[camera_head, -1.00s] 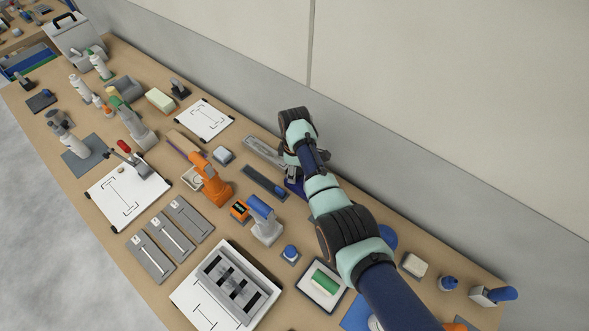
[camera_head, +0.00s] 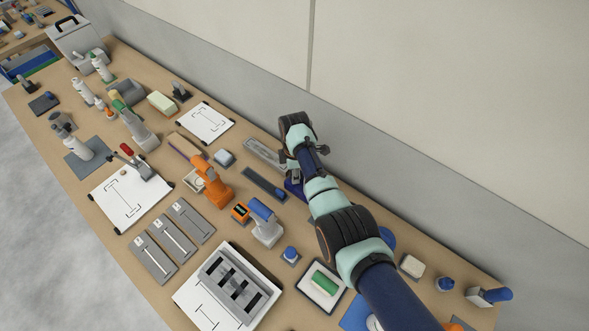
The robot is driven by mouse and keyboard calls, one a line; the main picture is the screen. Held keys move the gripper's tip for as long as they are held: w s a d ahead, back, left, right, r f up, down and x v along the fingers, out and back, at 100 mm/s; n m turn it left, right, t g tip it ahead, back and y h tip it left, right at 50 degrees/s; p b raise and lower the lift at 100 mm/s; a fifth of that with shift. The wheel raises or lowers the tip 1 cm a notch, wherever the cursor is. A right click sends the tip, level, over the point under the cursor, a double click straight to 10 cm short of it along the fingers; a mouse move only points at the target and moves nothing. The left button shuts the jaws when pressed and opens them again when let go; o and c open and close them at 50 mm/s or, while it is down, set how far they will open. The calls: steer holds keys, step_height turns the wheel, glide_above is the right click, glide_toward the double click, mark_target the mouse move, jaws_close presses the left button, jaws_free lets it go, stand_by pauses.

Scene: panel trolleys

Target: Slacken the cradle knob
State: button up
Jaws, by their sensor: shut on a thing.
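My gripper (camera_head: 291,169) is at the back of the bench near the wall, pointing down and largely hidden by my own wrist. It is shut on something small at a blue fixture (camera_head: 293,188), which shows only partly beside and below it. This place fits the cradle knob, but the knob itself and the fingertips are hidden, so I cannot see how the knob sits.
A grey metal tray (camera_head: 262,152) and a dark flat bar with a blue end (camera_head: 264,184) lie left of my gripper. An orange tool (camera_head: 213,183) and a blue-topped grey tool (camera_head: 265,224) stand nearer the front. The wall (camera_head: 400,170) is close behind.

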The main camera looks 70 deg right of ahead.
steer(key=o, duration=1.1)
steer(key=shift+o, duration=0.2)
steer(key=shift+r, duration=0.1)
step_height(320, 180, up, 12)
